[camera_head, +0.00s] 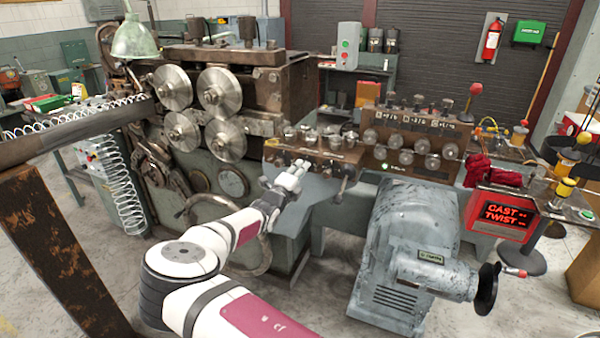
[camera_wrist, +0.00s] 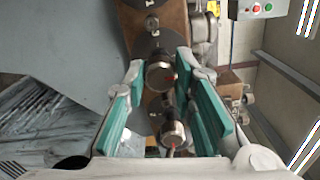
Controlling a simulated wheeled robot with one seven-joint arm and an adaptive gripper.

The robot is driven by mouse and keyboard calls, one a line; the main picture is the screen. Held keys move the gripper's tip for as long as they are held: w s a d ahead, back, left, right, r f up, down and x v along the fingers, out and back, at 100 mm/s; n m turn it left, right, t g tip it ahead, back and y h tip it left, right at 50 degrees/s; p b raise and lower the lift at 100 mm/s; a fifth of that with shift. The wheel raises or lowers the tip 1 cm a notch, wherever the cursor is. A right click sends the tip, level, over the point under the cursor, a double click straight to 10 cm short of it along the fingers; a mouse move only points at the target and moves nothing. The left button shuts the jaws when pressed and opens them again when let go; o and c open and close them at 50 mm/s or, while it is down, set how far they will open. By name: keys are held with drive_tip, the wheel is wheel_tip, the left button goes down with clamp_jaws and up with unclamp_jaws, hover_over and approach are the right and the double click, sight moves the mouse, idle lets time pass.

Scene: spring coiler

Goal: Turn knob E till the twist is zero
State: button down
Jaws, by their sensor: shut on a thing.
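My gripper (camera_wrist: 160,70) has its teal-padded fingers around a round metal knob (camera_wrist: 160,76) with a red mark; it is shut on this knob. A second metal knob (camera_wrist: 173,134) with a red mark shows below it, between the fingers in the picture. The letters on the panel are too small to read, so I cannot tell from them which knob is E. In the head view my gripper (camera_head: 291,178) is at the front of the brown knob panel (camera_head: 330,160). A red display (camera_head: 506,214) reads CAST and TWIST; its values are not legible.
Large steel rollers (camera_head: 222,92) stand left of the panel. A brown block with several small rollers (camera_head: 412,145) is at its right. A grey motor housing (camera_head: 405,225) with a black handwheel (camera_head: 487,289) stands in front. The floor at lower right is clear.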

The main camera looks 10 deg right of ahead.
drive_tip(key=c, duration=1.3)
unclamp_jaws()
drive_tip(key=shift+s+a, duration=0.1)
drive_tip(key=shift+a, duration=0.05)
drive_tip(key=v, duration=1.1)
drive_tip(key=shift+s+a, duration=0.15)
drive_tip(key=shift+s, duration=0.15)
